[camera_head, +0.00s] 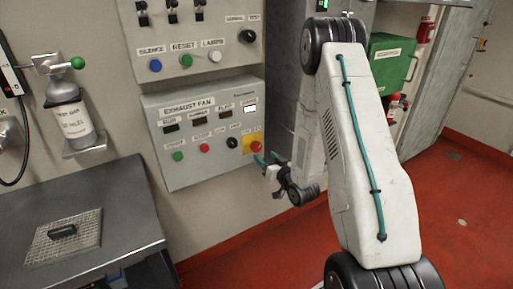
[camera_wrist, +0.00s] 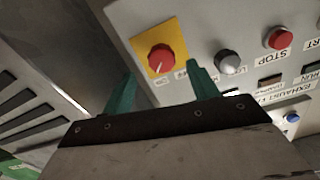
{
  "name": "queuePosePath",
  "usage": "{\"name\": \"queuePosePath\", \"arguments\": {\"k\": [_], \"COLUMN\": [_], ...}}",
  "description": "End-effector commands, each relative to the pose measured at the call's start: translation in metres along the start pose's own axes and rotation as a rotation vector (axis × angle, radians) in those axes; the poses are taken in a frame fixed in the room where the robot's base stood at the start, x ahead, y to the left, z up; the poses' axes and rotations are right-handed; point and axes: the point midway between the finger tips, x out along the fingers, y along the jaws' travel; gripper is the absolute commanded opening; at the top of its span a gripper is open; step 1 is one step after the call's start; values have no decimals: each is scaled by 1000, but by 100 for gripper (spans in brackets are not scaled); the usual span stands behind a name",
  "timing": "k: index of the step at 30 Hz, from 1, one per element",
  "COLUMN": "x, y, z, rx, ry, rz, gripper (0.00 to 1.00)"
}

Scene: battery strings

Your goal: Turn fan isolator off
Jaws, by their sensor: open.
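The fan isolator is a red rotary knob (camera_wrist: 160,58) on a yellow plate (camera_wrist: 176,33), at the lower right corner of the grey exhaust fan panel (camera_head: 205,178). The knob also shows in the head view (camera_head: 256,146), just beyond my fingertips. My gripper (camera_head: 267,159) is open and empty. In the wrist view its two teal fingers (camera_wrist: 160,72) stand either side of the knob, seemingly short of it; I cannot tell the exact gap. The knob's label is too blurred to read, and its set position is unclear.
A black selector (camera_head: 232,143), a red stop button (camera_head: 204,148) and a green button (camera_head: 178,156) sit left of the isolator. Another panel (camera_head: 225,70) with silence, reset and lamps buttons is above. A metal bench (camera_head: 130,215) stands lower left. Red floor is open at right.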

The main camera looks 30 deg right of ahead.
Motion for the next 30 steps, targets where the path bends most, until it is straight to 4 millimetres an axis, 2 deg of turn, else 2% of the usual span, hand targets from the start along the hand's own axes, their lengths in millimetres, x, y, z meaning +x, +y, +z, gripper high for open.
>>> {"name": "queuePosePath", "arguments": {"k": [5, 16, 21, 28, 29, 30], "x": [13, 68, 78, 78, 78, 78], "y": [-1, -2, -1, -1, -1, -1], "z": [-7, -8, -9, -8, -8, -8], "rx": [6, 5, 6, 6, 6, 6], "ry": [32, 29, 29, 28, 28, 28], "rz": [-7, -6, -5, -4, -4, -4], "gripper": [59, 59, 59, 59, 54, 43]}}
